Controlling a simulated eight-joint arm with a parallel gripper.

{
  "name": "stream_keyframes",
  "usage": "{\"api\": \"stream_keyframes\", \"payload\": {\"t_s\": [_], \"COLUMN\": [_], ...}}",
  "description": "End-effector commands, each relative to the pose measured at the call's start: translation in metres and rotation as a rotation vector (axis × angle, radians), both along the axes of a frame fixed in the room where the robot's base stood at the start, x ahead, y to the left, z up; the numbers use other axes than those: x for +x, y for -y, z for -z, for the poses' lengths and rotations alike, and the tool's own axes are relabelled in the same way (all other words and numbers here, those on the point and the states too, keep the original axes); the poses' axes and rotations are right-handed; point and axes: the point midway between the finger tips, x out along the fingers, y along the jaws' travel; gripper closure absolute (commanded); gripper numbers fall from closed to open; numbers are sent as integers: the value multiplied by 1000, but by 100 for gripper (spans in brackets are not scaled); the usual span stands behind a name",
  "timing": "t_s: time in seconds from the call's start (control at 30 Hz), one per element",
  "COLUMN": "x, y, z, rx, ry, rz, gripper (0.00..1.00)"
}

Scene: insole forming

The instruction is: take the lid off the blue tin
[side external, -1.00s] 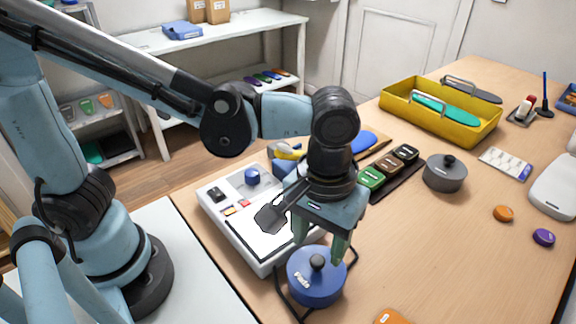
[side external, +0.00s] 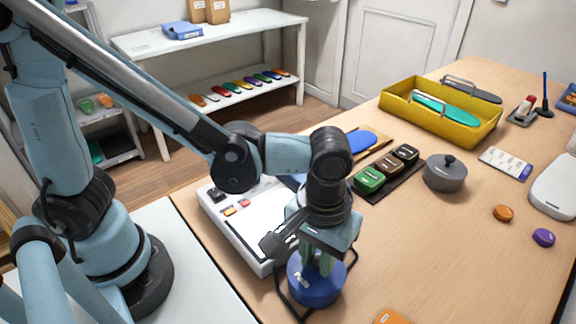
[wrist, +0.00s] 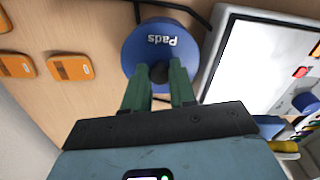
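The blue tin (side external: 316,292), marked "Pads", stands upright on the table near the front. Its blue lid (wrist: 140,52) has a black knob (wrist: 160,73) in the middle. My gripper (wrist: 159,72) points down over the tin, with its green fingers on either side of the knob, drawn close against it. In the side view my gripper (side external: 318,270) hides the knob and part of the lid. The lid looks seated on the tin; I see no gap between them.
A white device with a bright panel (side external: 258,225) stands just left of the tin. A thin black frame (side external: 280,290) lies around the tin. A grey lidded pot (side external: 445,176), colored small boxes (side external: 369,181) and a yellow tray (side external: 470,138) are farther back.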

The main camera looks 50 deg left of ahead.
Motion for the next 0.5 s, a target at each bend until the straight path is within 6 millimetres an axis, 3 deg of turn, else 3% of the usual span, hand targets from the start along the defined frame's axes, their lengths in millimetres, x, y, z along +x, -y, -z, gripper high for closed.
{"api": "stream_keyframes", "payload": {"t_s": [0.03,0.13,0.5], "x": [0,0,0], "y": [0,0,0], "z": [0,0,-2], "rx": [0,0,0], "ry": [0,0,0], "rz": [0,0,0], "gripper": [86,100,100]}}
